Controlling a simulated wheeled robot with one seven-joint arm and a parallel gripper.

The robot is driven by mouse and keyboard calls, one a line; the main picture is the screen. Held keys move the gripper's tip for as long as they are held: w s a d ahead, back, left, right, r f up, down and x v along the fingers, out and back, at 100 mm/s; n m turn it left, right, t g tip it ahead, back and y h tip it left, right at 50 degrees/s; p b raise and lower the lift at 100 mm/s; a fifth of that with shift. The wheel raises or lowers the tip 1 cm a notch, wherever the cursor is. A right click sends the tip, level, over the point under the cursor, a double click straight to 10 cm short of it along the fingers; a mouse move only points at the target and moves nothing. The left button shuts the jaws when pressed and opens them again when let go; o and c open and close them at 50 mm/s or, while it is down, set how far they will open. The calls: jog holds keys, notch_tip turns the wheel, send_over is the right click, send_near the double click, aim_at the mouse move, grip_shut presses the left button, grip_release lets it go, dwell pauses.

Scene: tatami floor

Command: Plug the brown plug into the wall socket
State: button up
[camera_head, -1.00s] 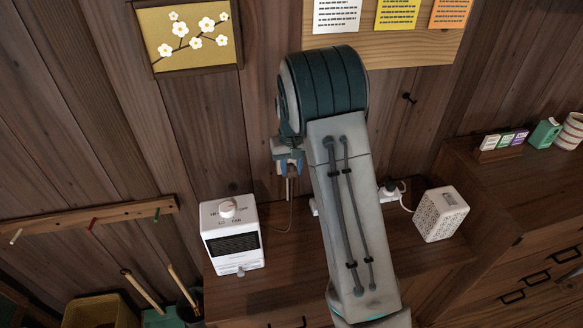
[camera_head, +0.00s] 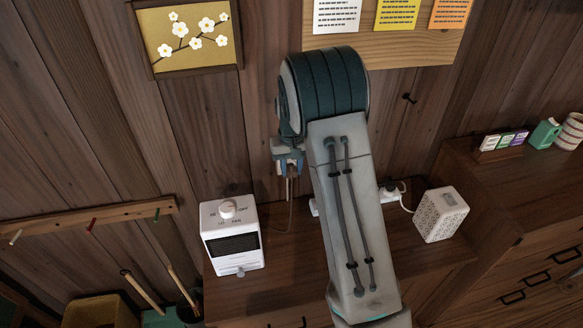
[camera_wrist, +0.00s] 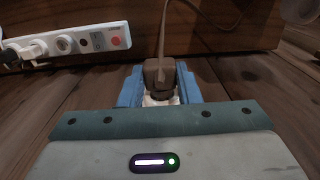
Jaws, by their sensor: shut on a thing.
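The brown plug (camera_wrist: 160,74) sits between the blue fingers of my gripper (camera_wrist: 158,88) in the wrist view. My gripper is shut on it, and its cord runs up and away in that view. A small white piece (camera_wrist: 160,98) shows at the plug's base; I cannot tell whether it is the wall socket. In the head view my gripper (camera_head: 288,165) is close to the plank wall, above the cabinet top, with the brown cord (camera_head: 289,200) hanging below. The wall socket is not clearly visible there, and whether the plug is seated is hidden.
A white heater (camera_head: 232,235) stands left on the cabinet, and a white perforated box (camera_head: 441,214) stands right. A white power strip (camera_wrist: 70,43) with plugs lies behind my arm. A framed picture (camera_head: 190,36) and a notice board (camera_head: 386,50) hang above.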

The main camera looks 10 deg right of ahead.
jog(key=shift+w, duration=0.45)
jog(key=o, duration=1)
jog(key=shift+o, duration=0.2)
notch_tip(320, 180, up, 14)
jog(key=b, duration=0.1)
